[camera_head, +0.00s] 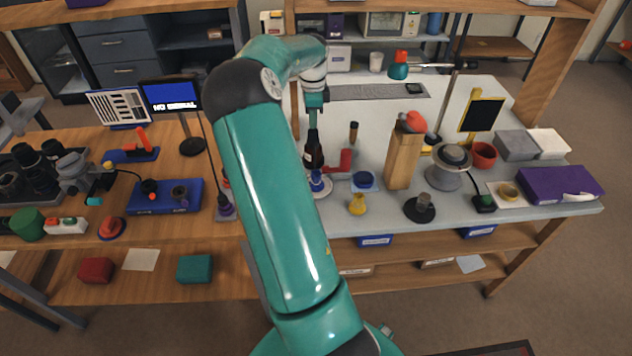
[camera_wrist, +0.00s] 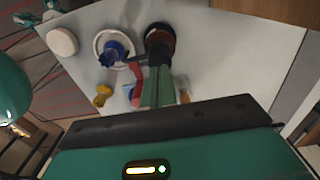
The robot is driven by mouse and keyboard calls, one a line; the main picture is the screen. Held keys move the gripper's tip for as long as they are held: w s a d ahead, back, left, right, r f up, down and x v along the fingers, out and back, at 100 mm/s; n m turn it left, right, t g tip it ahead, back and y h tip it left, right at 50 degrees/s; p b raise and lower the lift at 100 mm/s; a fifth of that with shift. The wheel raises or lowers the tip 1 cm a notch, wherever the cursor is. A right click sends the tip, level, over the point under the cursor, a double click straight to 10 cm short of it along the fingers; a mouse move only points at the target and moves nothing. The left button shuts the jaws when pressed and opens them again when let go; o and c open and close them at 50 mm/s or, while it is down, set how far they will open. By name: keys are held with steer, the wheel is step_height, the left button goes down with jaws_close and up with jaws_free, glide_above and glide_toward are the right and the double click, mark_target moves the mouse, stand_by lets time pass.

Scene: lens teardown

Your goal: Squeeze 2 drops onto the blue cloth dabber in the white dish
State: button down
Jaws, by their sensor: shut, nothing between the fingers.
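The blue cloth dabber (camera_head: 318,181) sits in the white dish (camera_head: 325,194) on the grey-white worktop, partly behind my arm in the head view. In the wrist view the dabber (camera_wrist: 110,53) and dish (camera_wrist: 97,43) lie left of my gripper's fingers. A dark brown bottle (camera_head: 313,153) stands upright directly below my gripper (camera_head: 314,112). In the wrist view the dark round bottle (camera_wrist: 160,36) shows just beyond the fingertips (camera_wrist: 160,66). My gripper is shut and empty. Whether its tips touch the bottle's top cannot be told.
A red tool (camera_head: 346,159), a blue dish (camera_head: 363,181) and a small yellow flask (camera_head: 357,204) crowd close by on the right. A wooden block (camera_head: 403,160) stands farther right. Bare worktop shows right of the bottle in the wrist view.

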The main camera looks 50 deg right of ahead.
steer(key=shift+f, duration=1.4)
steer(key=shift+r, duration=1.4)
steer(key=shift+f, duration=0.15)
steer(key=shift+f, duration=1.2)
steer(key=shift+r, duration=1.35)
